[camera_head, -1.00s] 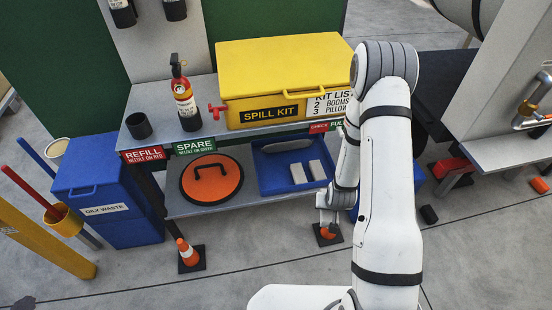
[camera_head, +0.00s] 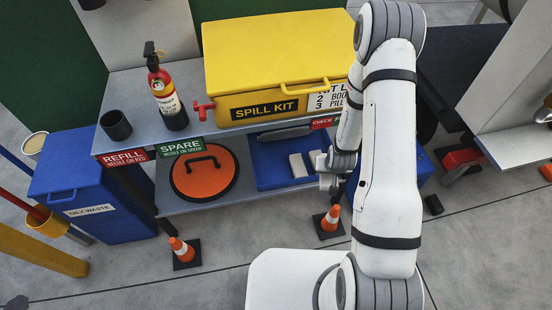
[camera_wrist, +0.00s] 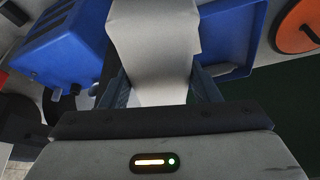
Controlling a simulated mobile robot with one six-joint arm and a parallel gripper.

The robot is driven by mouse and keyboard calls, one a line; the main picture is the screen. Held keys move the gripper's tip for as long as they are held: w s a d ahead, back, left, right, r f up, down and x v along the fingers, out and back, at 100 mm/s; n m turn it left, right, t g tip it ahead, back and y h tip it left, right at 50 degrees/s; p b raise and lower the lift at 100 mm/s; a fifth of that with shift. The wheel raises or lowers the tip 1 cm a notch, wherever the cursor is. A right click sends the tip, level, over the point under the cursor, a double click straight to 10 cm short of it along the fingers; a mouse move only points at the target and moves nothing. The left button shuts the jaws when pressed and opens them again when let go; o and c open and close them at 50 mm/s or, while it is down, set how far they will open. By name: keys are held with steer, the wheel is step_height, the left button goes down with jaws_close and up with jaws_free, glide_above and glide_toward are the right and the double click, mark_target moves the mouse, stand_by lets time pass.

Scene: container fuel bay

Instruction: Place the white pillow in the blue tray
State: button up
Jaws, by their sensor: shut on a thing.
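My gripper (camera_wrist: 160,88) is shut on a white pillow (camera_wrist: 153,40), which sticks out beyond the fingers in the wrist view. In the head view my gripper (camera_head: 330,182) is at the front right of the blue tray (camera_head: 268,178), and the held pillow cannot be clearly made out there. The tray is on the lower shelf and holds two small white blocks (camera_head: 298,166) and a long grey item (camera_head: 284,135) at the back. Part of the tray (camera_wrist: 232,22) shows to the right of the held pillow in the wrist view.
An orange round lid (camera_head: 203,173) lies left of the tray. The yellow spill kit box (camera_head: 265,60) stands on the shelf above, limiting the room over the tray. A blue container (camera_wrist: 60,45) is left in the wrist view. Small cones (camera_head: 329,221) stand on the floor.

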steer(key=w+a+f+n+y+b, duration=0.1)
steer(key=w+a+f+n+b, duration=0.1)
steer(key=w+a+f+b, duration=1)
steer(key=w+a+f+n+b, duration=0.1)
steer(key=w+a+f+b, duration=0.6)
steer(key=b, duration=1.1)
steer(key=shift+s+d+f+b, duration=0.1)
steer(key=shift+s+f+b, duration=0.45)
steer(key=shift+f, duration=0.7)
steer(key=shift+s+d+f+b, duration=0.1)
steer(key=shift+s+f+b, duration=0.2)
steer(key=shift+f+b, duration=0.7)
steer(key=shift+s+d+f+b, duration=0.1)
steer(key=shift+s+f+b, duration=0.3)
steer(key=shift+f, duration=1.1)
steer(key=shift+f+b, duration=0.4)
steer(key=shift+f, duration=0.15)
steer(key=o, duration=1.1)
steer(key=shift+r, duration=0.1)
steer(key=p+v, duration=0.3)
steer(key=v, duration=0.4)
steer(key=shift+s+d+r, duration=0.1)
steer(key=shift+s+r, duration=0.05)
steer(key=shift+r, duration=0.1)
